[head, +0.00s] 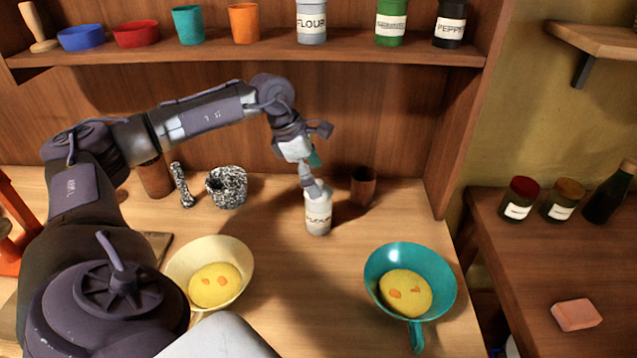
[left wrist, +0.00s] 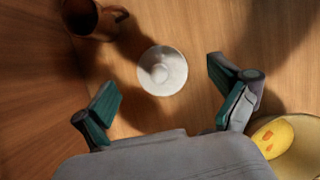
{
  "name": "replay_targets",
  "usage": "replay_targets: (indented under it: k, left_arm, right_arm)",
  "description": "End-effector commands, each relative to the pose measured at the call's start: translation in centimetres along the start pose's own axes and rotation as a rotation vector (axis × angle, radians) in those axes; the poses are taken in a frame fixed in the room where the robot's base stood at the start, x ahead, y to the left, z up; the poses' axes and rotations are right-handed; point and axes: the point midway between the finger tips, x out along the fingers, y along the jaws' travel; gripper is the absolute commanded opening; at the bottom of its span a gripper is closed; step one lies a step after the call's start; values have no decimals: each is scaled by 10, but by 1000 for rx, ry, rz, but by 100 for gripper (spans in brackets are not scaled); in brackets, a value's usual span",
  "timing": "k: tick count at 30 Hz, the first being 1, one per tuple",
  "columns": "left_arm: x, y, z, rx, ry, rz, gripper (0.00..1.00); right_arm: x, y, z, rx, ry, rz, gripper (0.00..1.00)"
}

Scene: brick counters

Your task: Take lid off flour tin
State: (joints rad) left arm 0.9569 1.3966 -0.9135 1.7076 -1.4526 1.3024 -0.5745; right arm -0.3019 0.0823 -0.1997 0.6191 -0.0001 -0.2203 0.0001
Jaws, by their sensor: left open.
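A pale tin labelled "FLOUR" (head: 318,215) stands upright on the wooden counter in the head view. In the left wrist view its round whitish lid (left wrist: 162,70) shows from above, with a small knob at its middle. The lid is on the tin. My left gripper (head: 309,172) is just above the tin in the head view, its fingers partly overlapping one another there. In the left wrist view the left gripper (left wrist: 168,102) is open, its green-padded fingers spread wide apart, with the lid ahead between them and nothing held. My right gripper is not in view.
A brown mug (head: 363,186) stands close behind the tin at the right. A cream pan (head: 240,262) and a teal pan (head: 440,270) hold yellow food in front. A speckled mortar (head: 227,187) stands left. Another flour tin (head: 311,22) is on the shelf.

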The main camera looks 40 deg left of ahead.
Motion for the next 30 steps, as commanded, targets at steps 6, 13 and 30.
replay_targets:
  k: [6,13,30]
  left_arm:
    - [19,0,0,0,-1,1,98]
    - [20,0,0,0,-1,1,93]
    - [19,0,0,0,-1,1,42]
  right_arm:
    - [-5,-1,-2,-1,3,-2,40]
    - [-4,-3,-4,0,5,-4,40]
    - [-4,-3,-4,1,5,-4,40]
